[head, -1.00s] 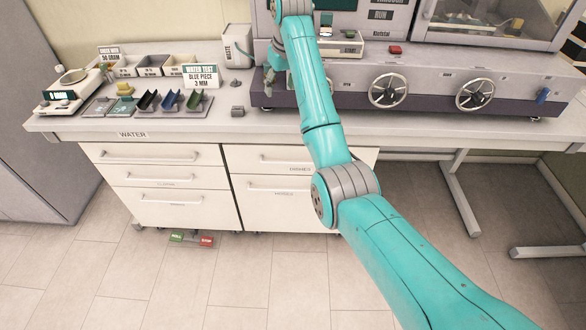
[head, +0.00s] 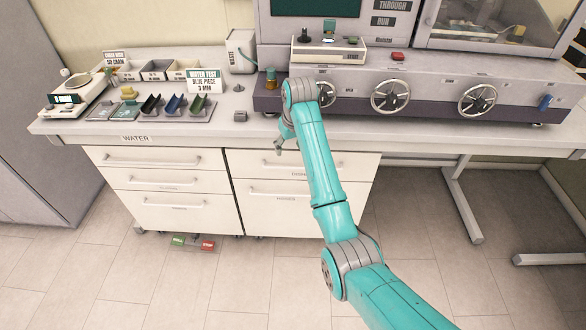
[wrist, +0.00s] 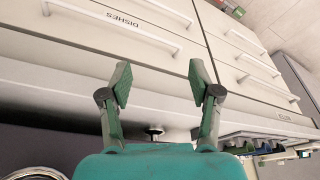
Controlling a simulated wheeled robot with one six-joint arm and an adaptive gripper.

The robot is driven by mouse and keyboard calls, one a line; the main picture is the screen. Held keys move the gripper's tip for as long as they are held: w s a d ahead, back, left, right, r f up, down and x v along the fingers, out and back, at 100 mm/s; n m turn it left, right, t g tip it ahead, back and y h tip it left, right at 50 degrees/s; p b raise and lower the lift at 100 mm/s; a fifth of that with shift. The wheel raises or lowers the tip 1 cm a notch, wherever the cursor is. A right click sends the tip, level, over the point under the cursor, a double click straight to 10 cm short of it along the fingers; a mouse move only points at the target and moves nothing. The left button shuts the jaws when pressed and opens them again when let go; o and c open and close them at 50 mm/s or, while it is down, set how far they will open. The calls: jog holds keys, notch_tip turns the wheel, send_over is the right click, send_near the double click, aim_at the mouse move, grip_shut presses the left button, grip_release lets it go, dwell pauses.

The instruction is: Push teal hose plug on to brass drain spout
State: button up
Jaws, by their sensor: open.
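The brass drain spout (head: 271,85) stands upright at the left end of the machine's purple base, at the back of the bench. The teal hose plug (head: 271,74) shows as a dark teal piece at the top of the spout. It looks seated there, but it is too small to tell how far down it sits. My gripper (head: 281,146) is well below and in front of them, level with the drawer fronts. In the wrist view my gripper (wrist: 158,75) is open and empty, its two green fingers wide apart.
The bench front edge (head: 300,151) and drawer cabinet (head: 190,190) are close to my gripper. Handwheels (head: 390,96) line the machine front. A small grey block (head: 240,116) lies on the bench. Trays and scale (head: 68,98) stand left.

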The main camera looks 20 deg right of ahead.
jog(key=s+f, duration=0.3)
jog(key=f, duration=0.3)
jog(key=shift+s+f, duration=0.3)
jog(key=shift+d, duration=0.1)
jog(key=s+f+m+t, duration=0.1)
jog(key=s+f+t, duration=0.2)
jog(key=s+f, duration=1.1)
jog(key=s+f+t, duration=0.1)
jog(key=s+f, duration=0.2)
jog(key=s, duration=0.5)
jog(key=s+f+t, duration=0.2)
jog(key=s+f, duration=0.2)
jog(key=s, duration=0.4)
jog(key=s+r+t, duration=0.1)
jog(key=s+r, duration=0.3)
jog(key=s, duration=0.5)
jog(key=s+r+t, duration=0.2)
jog(key=s+r, duration=0.2)
jog(key=s, duration=0.4)
jog(key=s+r+t, duration=0.1)
jog(key=s+r, duration=0.5)
jog(key=r, duration=0.2)
jog(key=s+r+m+t, duration=0.1)
jog(key=s+r, duration=0.5)
jog(key=r, duration=0.3)
jog(key=shift+s+d+t+h, duration=0.3)
jog(key=shift+t, duration=0.1)
